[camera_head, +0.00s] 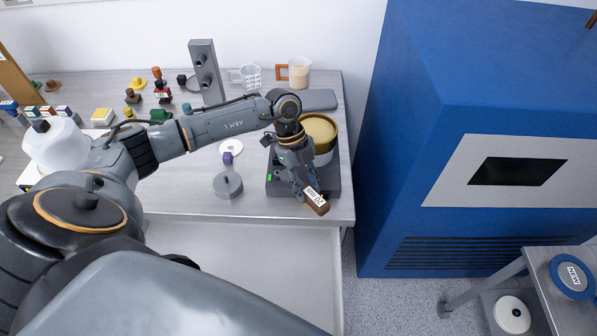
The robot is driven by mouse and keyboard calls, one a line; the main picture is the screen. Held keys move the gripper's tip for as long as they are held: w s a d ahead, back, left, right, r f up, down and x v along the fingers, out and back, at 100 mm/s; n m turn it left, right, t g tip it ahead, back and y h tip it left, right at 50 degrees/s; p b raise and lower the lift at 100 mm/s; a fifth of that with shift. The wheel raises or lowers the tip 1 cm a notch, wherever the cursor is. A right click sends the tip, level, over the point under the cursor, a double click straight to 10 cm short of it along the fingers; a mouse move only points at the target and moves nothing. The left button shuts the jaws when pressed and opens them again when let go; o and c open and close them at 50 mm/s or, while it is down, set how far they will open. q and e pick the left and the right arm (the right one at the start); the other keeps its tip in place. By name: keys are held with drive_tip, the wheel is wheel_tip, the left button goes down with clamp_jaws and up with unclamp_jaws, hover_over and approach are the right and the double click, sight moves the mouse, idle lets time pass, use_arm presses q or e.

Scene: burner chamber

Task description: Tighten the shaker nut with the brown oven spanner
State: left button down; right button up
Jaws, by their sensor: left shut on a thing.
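My left gripper (304,188) is shut on the brown oven spanner (319,206), a small brown block-like end with a white label. The spanner is at the front right corner of the dark shaker (276,188), near the bench's front edge. The shaker has a small green light on its front left. A can with a yellow top (321,129) stands on it, partly behind my gripper. The shaker nut cannot be made out; my gripper and arm cover part of the shaker. I cannot tell whether the spanner touches anything. My right gripper is not in view.
A grey round weight (228,184), a purple block (228,158) and a white disc (231,147) lie left of the shaker. A grey upright post (206,70) and jugs (298,72) stand behind. A large blue cabinet (440,150) rises to the right beyond a floor gap.

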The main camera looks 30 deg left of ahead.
use_arm(q)
drive_tip(key=shift+w+d+n+t, duration=0.2)
drive_tip(key=shift+w+n+t, duration=0.05)
drive_tip(key=shift+w+n, duration=0.35)
drive_tip(key=shift+w+d+n+t, duration=0.25)
drive_tip(key=shift+w+n, duration=0.25)
drive_tip(key=shift+w, duration=0.15)
